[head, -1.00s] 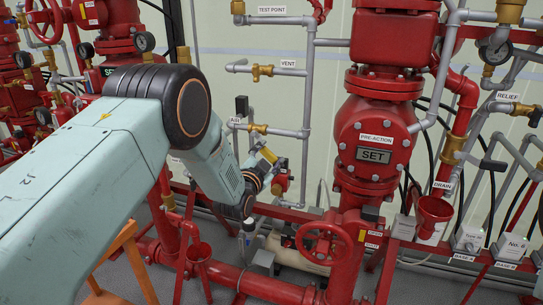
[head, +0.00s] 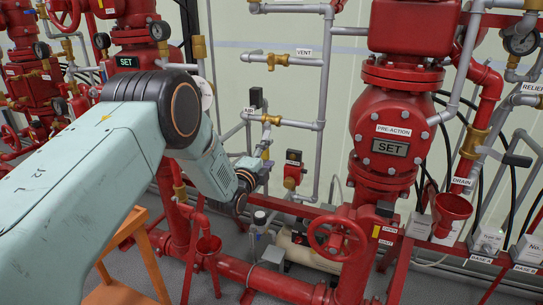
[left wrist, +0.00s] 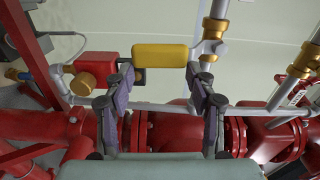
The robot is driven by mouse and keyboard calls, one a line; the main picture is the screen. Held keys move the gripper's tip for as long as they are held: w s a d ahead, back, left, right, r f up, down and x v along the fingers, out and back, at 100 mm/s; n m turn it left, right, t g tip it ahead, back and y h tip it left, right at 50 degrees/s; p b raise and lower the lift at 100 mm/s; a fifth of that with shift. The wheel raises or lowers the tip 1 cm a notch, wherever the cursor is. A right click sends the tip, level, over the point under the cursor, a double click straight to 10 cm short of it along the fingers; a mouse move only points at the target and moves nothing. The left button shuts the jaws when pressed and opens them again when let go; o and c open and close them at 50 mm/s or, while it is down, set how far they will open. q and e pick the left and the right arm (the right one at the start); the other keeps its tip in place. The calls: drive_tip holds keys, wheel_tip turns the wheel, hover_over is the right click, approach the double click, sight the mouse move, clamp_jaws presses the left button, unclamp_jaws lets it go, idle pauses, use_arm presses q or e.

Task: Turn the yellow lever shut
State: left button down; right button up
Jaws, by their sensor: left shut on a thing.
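The yellow lever (left wrist: 160,55) is a rounded yellow bar lying level across the picture in the left wrist view. My left gripper (left wrist: 160,76) has one dark finger at each end of the bar and is shut on it. In the head view my left gripper (head: 258,168) is small and partly hidden by its own wrist, beside the grey pipes under the AIR label. My right gripper is in neither view.
A red box-shaped fitting (head: 293,157) stands just right of my left gripper. A large red PRE-ACTION valve (head: 390,180) and a red handwheel (head: 337,238) are farther right. Grey pipes with brass fittings run behind. An orange stand (head: 128,270) is at lower left.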

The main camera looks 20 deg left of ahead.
use_arm(q)
drive_tip(key=shift+a+m, duration=0.3)
drive_tip(key=shift+a, duration=0.2)
drive_tip(key=shift+w+r, duration=0.1)
drive_tip(key=shift+r, duration=0.05)
drive_tip(key=c, duration=0.8)
unclamp_jaws()
drive_tip(key=o, duration=0.4)
drive_tip(key=shift+w, duration=0.2)
drive_tip(key=shift+c, duration=0.2)
drive_tip(key=shift+s+a, duration=0.2)
drive_tip(key=shift+s, duration=0.05)
drive_tip(key=shift+d+f, duration=0.15)
drive_tip(key=shift+f, duration=0.05)
